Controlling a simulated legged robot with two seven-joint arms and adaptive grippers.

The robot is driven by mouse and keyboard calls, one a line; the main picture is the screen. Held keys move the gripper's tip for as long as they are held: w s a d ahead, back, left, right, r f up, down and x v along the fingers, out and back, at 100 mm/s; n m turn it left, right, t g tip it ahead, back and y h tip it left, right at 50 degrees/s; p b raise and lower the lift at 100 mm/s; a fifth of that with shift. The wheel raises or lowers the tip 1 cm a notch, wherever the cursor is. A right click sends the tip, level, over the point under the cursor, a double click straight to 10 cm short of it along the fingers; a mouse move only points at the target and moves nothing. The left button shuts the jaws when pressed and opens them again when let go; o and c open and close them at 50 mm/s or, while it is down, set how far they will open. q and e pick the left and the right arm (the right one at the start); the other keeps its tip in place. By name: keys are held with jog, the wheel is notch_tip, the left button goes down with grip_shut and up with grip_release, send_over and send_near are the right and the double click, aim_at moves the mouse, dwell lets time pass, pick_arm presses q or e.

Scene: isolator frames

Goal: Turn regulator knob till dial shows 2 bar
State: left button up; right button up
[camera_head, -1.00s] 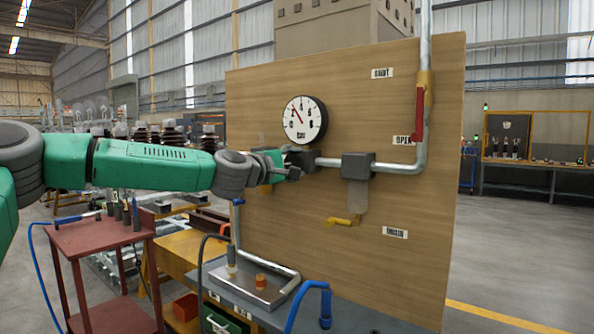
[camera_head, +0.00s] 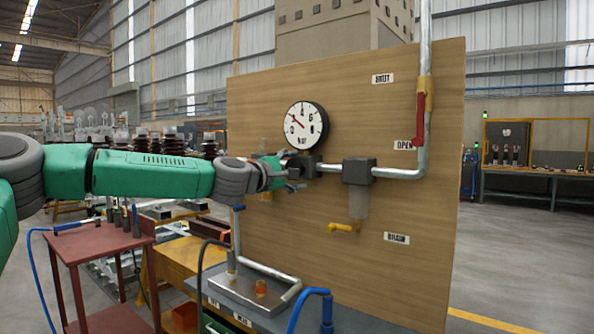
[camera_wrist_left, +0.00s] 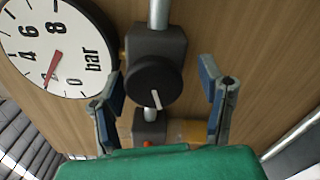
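The white gauge (camera_head: 305,126) hangs on the wooden board; its red needle points up and left, around the 2 mark. It also shows, rotated, in the left wrist view (camera_wrist_left: 85,62), where the needle points near the 2 position, between 0 and 4. The black regulator knob (camera_wrist_left: 150,88) has a white pointer line and sits on the dark regulator body (camera_head: 310,166). My left gripper (camera_head: 292,172) is at the knob; in the left wrist view its blue-padded fingers (camera_wrist_left: 162,88) stand open on either side with visible gaps. My right gripper is out of view.
A pipe runs right from the regulator to a grey filter block (camera_head: 359,171) with a yellow handle (camera_head: 343,227) below. A red valve lever (camera_head: 421,118) is on the upright pipe. A red cart (camera_head: 97,246) stands at left, and a metal tray (camera_head: 250,292) lies below the board.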

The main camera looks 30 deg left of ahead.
pick_arm(q)
jog(key=shift+a, duration=0.15)
jog(key=s+a, duration=0.1)
jog(key=s, duration=1.1)
jog(key=shift+w, duration=0.1)
jog(key=shift+a+f, duration=0.1)
